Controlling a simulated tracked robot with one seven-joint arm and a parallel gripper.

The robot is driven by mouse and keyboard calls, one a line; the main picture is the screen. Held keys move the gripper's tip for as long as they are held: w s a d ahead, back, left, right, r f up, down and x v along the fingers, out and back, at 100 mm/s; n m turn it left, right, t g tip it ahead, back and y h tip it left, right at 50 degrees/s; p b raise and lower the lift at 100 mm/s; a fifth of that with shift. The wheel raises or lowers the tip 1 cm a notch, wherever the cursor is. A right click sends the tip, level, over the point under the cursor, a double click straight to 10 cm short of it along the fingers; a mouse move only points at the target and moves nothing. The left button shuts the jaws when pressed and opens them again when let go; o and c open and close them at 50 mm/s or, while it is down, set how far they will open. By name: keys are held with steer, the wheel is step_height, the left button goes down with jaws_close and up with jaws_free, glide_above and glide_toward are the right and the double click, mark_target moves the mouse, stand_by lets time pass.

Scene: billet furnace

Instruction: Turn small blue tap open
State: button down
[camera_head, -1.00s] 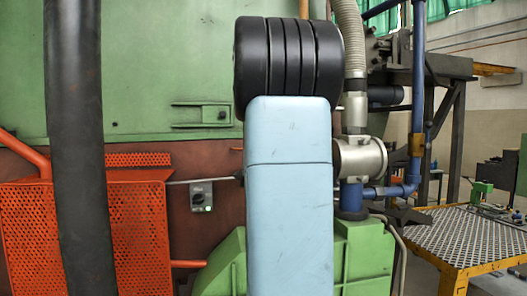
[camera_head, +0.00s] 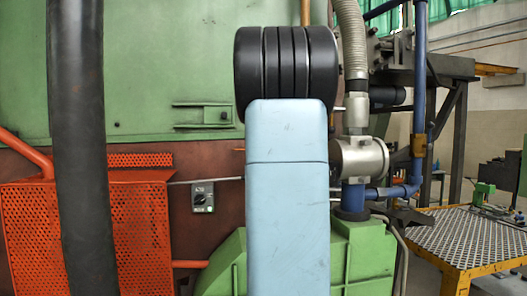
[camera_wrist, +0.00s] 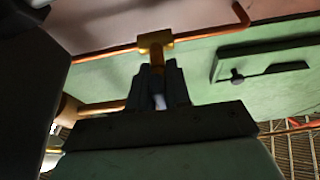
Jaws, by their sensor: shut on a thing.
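In the wrist view, my gripper (camera_wrist: 158,90) points up the picture, with its two dark fingers close together. A small pale bluish piece (camera_wrist: 159,101) shows between the fingers; it looks like the tap's handle, but the fingers hide most of it. Just beyond the fingertips a brass valve body (camera_wrist: 155,41) sits on a thin orange pipe. The fingers are shut on the handle, in line with the valve's stem. How far the tap is turned cannot be seen. In the head view my own arm hides the gripper and the tap.
In the head view, a switch box (camera_head: 202,197), an orange perforated guard (camera_head: 110,235), a silver valve (camera_head: 360,157) and a grated table (camera_head: 465,240) surround my arm.

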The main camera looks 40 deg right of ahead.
steer(key=shift+f+n, duration=0.15)
steer(key=shift+n, duration=0.15)
steer(key=c, duration=1.4)
jaws_free()
steer(key=shift+d, duration=0.1)
steer(key=shift+o, duration=1.2)
steer(key=v, duration=1.4)
steer(key=shift+w, duration=0.1)
